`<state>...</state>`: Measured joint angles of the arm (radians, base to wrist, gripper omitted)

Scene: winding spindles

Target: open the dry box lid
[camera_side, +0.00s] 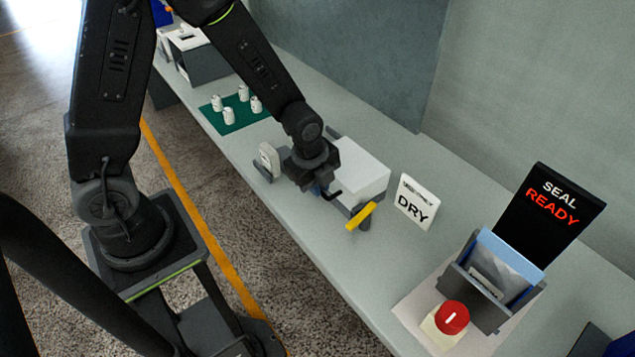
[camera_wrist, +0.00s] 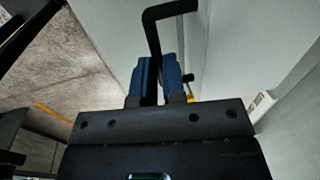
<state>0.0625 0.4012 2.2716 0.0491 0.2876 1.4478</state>
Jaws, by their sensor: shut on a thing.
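The dry box (camera_side: 358,168) shows in the side view as a white block with dark grey parts at its lower edge, behind a white card that reads DRY (camera_side: 415,204). I cannot clearly tell its lid from its body; it looks closed. My gripper (camera_side: 318,188) is at the box's left front side. A black bent handle (camera_side: 333,194) sticks out there. In the wrist view the blue fingers of my gripper (camera_wrist: 158,80) are shut on the black handle (camera_wrist: 152,30), which runs up between them and bends right. My wrist hides part of the box.
A yellow bar (camera_side: 361,216) juts out at the box's front right. A green mat (camera_side: 238,121) with several white spools lies farther back. A sealing station (camera_side: 490,283) with a red button (camera_side: 452,316) and a SEAL READY screen (camera_side: 551,212) stands at the right. The wall bounds the bench.

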